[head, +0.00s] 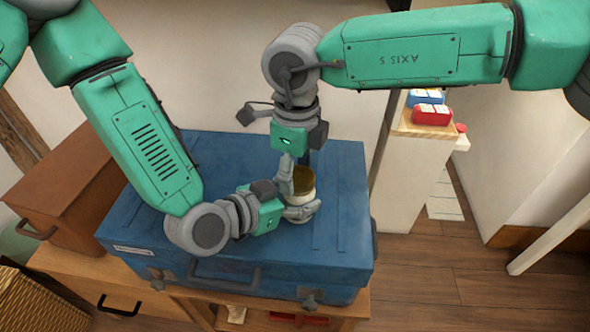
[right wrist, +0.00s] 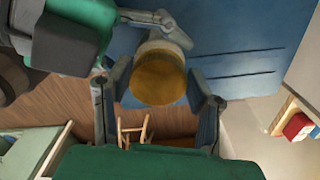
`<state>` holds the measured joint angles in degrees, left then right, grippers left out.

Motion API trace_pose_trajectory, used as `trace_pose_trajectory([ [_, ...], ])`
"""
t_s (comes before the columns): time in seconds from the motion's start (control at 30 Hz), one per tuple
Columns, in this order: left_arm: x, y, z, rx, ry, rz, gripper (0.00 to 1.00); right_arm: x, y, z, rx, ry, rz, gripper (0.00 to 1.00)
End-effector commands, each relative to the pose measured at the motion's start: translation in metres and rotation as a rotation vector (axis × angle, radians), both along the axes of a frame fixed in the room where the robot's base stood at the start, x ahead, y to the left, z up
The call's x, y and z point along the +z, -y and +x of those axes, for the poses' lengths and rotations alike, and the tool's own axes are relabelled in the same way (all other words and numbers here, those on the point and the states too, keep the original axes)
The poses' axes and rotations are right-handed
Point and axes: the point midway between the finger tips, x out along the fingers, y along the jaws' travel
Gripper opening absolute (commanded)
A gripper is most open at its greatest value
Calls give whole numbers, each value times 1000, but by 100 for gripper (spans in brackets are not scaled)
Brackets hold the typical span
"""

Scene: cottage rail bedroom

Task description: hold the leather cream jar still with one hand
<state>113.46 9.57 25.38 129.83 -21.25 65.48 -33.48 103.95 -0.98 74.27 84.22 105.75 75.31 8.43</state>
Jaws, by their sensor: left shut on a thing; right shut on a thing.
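The leather cream jar (head: 302,196) stands upright on the blue trunk, with a pale body and a brownish-gold lid (head: 304,178). In the right wrist view the round lid (right wrist: 158,78) is in the middle, with part of the pale body behind it. My left gripper (head: 297,203) comes from the left, low on the trunk, and is shut on the jar's body. My right gripper (head: 298,173) comes down from above and is shut on the lid, with a finger on either side in the right wrist view (right wrist: 160,88). The fingers partly hide the jar.
The blue trunk (head: 345,225) rests on a wooden bench (head: 75,268). A brown case (head: 75,195) stands at left and a wicker basket (head: 30,300) at lower left. At right, a stand (head: 415,165) bears a red box (head: 432,115) and a blue one. The trunk top right of the jar is clear.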

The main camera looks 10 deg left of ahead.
Motion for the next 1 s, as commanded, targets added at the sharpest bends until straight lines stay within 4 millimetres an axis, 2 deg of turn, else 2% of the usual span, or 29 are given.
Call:
trace_pose_trajectory([
  [0.43,0,-1,2,6,2,0,0,2,-1,-2,2,-4,1,12],
  [1.0,0,-1,1,4,1,0,0,21,-1,-1,1,-3,1,12],
])
